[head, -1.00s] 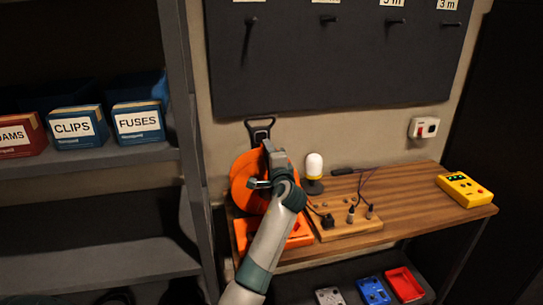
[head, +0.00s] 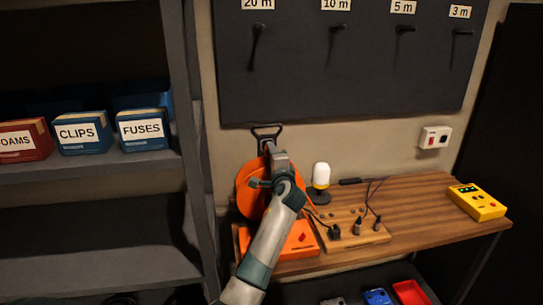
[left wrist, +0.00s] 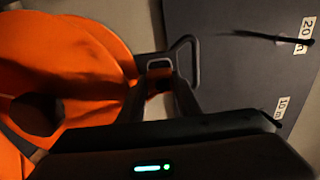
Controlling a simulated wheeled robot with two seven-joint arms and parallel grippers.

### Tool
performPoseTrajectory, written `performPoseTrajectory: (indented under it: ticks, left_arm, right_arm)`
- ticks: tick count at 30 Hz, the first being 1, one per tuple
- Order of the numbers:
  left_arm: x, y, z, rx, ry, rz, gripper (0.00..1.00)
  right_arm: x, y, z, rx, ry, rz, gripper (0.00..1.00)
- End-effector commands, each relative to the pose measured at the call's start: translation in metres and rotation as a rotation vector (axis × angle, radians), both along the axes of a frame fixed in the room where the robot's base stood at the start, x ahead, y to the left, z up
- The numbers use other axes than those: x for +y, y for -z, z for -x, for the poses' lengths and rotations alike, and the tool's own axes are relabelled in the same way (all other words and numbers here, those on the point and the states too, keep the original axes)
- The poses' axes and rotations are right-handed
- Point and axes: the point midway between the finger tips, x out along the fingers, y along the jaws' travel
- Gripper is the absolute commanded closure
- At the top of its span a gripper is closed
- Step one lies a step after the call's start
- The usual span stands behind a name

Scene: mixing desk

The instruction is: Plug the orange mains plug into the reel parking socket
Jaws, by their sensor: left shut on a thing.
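The orange cable reel (head: 250,190) stands at the back left of the wooden desk, with a black carrying handle (head: 266,127) on top. My left gripper (head: 268,148) is at the top of the reel, shut, apparently on this handle. The left wrist view shows the reel (left wrist: 75,60) at left and the handle loop (left wrist: 190,45) just beyond the dark fingers (left wrist: 165,92). An orange base (head: 290,240) with a small red part lies in front of the reel, partly behind my arm. I cannot make out the orange mains plug or the parking socket. My right gripper is not in view.
A wooden board (head: 365,238) with black plugs and thin cables lies right of the reel. Behind it stands a white-topped lamp (head: 321,176). A yellow meter (head: 476,202) sits at the right. A shelf upright (head: 200,170) is close at left. The desk's right half is mostly clear.

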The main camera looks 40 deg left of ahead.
Motion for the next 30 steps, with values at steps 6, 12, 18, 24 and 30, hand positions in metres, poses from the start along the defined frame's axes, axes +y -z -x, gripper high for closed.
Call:
performPoseTrajectory:
  ticks: [6, 12, 18, 24, 30]
  left_arm:
    - [0.007, 0.000, -0.006, -0.001, 0.000, -0.001, 1.00]
    - [0.011, 0.000, -0.010, 0.000, 0.000, 0.000, 1.00]
    - [0.012, 0.000, -0.010, 0.000, 0.000, 0.000, 1.00]
    - [0.012, 0.000, -0.010, -0.001, 0.000, -0.001, 1.00]
    - [0.012, 0.000, -0.010, -0.001, 0.000, -0.001, 1.00]
  right_arm:
    - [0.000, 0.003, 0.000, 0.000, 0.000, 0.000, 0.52]
    - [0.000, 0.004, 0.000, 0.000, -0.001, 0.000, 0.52]
    - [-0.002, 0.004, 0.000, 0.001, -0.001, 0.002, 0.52]
    - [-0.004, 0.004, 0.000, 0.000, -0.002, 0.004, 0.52]
    - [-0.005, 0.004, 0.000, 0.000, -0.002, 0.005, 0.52]
